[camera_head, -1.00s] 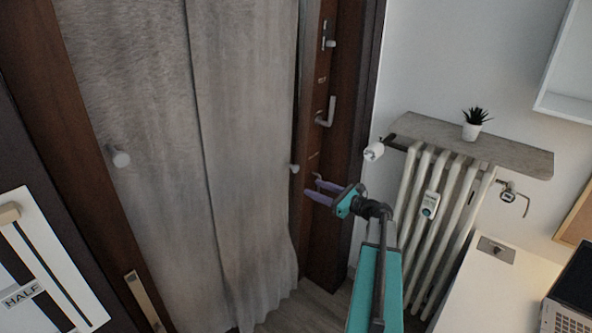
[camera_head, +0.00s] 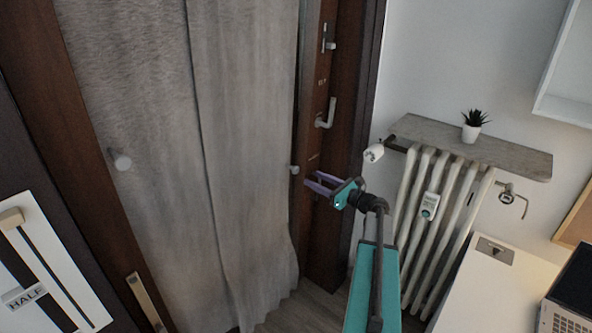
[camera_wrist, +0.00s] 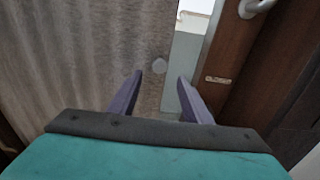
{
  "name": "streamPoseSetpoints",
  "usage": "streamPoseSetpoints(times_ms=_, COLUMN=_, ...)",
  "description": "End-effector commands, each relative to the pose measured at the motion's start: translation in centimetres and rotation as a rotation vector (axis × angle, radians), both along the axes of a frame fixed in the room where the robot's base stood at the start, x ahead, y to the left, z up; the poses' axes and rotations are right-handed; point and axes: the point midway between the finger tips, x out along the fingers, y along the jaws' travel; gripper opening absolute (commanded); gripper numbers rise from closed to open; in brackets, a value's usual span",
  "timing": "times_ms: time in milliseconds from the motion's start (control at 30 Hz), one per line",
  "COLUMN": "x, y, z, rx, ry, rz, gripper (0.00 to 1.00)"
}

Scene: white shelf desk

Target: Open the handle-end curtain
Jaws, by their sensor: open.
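The grey curtain (camera_head: 245,130) hangs in two panels across the dark wooden door frame.
A metal door handle (camera_head: 328,112) sits on the brown door right of the curtain. A white radiator (camera_head: 440,215) under a grey shelf (camera_head: 520,160) with a potted plant (camera_head: 473,125) stands to the right. A white desk (camera_head: 490,290) is at lower right.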

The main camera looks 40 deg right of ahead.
Motion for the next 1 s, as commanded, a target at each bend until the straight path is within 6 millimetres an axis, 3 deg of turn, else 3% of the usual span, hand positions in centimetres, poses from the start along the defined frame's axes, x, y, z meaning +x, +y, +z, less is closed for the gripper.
streamPoseSetpoints(times_ms=600, x=8.5, y=2.0, z=0.2, rx=0.0, ry=-0.001, rz=0.001, gripper=0.45)
streamPoseSetpoints(times_ms=1000, x=10.1, y=2.4, z=0.0, rx=-0.001, ry=0.0, rz=-0.001, gripper=0.45)
